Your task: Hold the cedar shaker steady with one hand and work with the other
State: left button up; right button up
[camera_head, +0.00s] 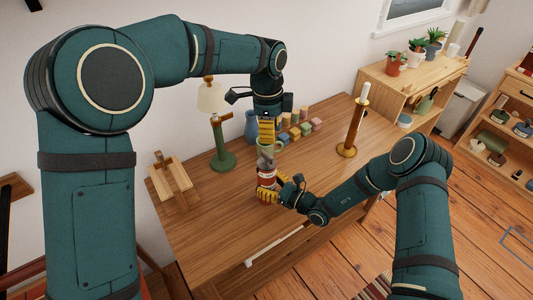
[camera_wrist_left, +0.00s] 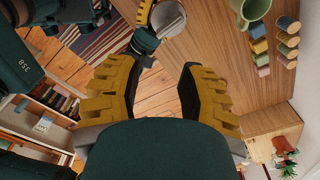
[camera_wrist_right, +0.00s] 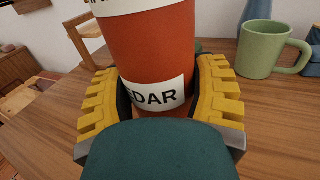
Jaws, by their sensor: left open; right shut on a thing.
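The cedar shaker (camera_head: 266,178) is a red-orange cylinder with white label bands. It stands upright on the wooden table (camera_head: 205,235). In the right wrist view the shaker (camera_wrist_right: 150,50) fills the space between the fingers, with "EDAR" readable on its lower label. My right gripper (camera_head: 269,196) is shut around its lower body from the side. My left gripper (camera_head: 267,131) is open and empty, pointing down above the shaker. In the left wrist view the shaker's round grey top (camera_wrist_left: 170,18) lies beyond the open fingers (camera_wrist_left: 157,82).
A green mug (camera_wrist_right: 262,48) stands close behind the shaker. Several coloured blocks (camera_head: 300,130), a blue jug (camera_head: 251,128), a green lamp (camera_head: 222,158) and a candle holder (camera_head: 352,130) stand further back. A wooden stand (camera_head: 172,180) is at left. The front table is mostly clear.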

aim_at(266, 154)
pick_arm(q)
jog(key=f+m, duration=0.2)
jog(key=f, duration=0.1)
jog(key=w+f+m, duration=0.1)
jog(key=f+m, duration=0.2)
jog(key=f, duration=0.1)
jog(key=f+m, duration=0.3)
jog(key=shift+w+a+f+y, duration=0.15)
jog(key=shift+a+f+y, duration=0.15)
jog(key=shift+a, duration=0.1)
dwell(0.4)
grip_shut()
